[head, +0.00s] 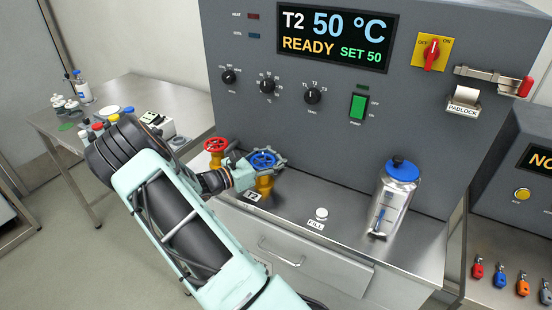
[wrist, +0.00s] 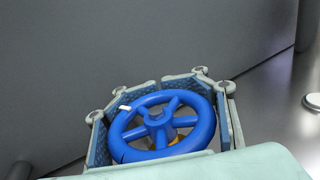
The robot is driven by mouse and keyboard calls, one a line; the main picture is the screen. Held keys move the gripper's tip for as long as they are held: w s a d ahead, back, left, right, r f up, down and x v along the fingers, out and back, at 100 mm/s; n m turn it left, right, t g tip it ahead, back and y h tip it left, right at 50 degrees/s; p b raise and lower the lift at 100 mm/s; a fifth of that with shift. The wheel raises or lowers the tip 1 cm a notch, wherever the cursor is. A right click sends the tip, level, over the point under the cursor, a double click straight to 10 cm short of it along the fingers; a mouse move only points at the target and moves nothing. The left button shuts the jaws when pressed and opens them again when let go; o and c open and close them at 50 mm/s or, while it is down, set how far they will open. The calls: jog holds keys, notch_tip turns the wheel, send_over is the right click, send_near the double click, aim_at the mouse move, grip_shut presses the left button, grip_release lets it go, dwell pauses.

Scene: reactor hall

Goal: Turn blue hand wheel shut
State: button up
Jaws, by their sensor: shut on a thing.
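The blue hand wheel (head: 263,160) sits on a brass-coloured valve body by a T2 label on the steel bench. In the wrist view the blue wheel (wrist: 160,128) shows its spokes, hub and a white mark at the upper left of its rim. My gripper (head: 262,162) reaches it from the left, and its fingers (wrist: 160,115) are around the rim on both sides, shut on it. The lower part of the wheel is hidden by my gripper's pale body in the wrist view.
A red hand wheel (head: 215,146) stands close by on the left. A steel canister with a blue cap (head: 396,195) stands on the bench at right, and a white FILL button (head: 321,213) lies between. The grey control panel (head: 330,130) rises behind; its display reads READY, 50 °C.

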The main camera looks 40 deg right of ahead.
jog(key=m+g+b, duration=0.1)
jog(key=g, duration=0.1)
jog(key=s+m+g+y+b, duration=0.1)
jog(key=m+g, duration=0.1)
jog(key=g, duration=0.1)
jog(key=s+a+m+g+y+b, duration=0.1)
jog(key=g, duration=0.1)
jog(key=shift+s+f+m+b, duration=0.15)
jog(key=shift+f+m+b, duration=0.2)
jog(key=shift+m, duration=0.05)
jog(key=shift+c, duration=0.2)
jog(key=shift+s+a+r+m+g+y+b, duration=0.1)
jog(key=shift+s+a+m+g+y+b, duration=0.15)
jog(key=shift+m+g+y, duration=0.3)
jog(key=shift+s+a+r+m+g+y+b, duration=0.1)
jog(key=shift+m+g+y+b, duration=0.2)
jog(key=shift+g, duration=0.35)
jog(key=shift+r, duration=0.1)
jog(key=o, duration=1.2)
jog(key=shift+w+a+r, duration=0.1)
jog(key=shift+a, duration=0.05)
jog(key=shift+o, duration=1.3)
jog(key=shift+d, duration=0.2)
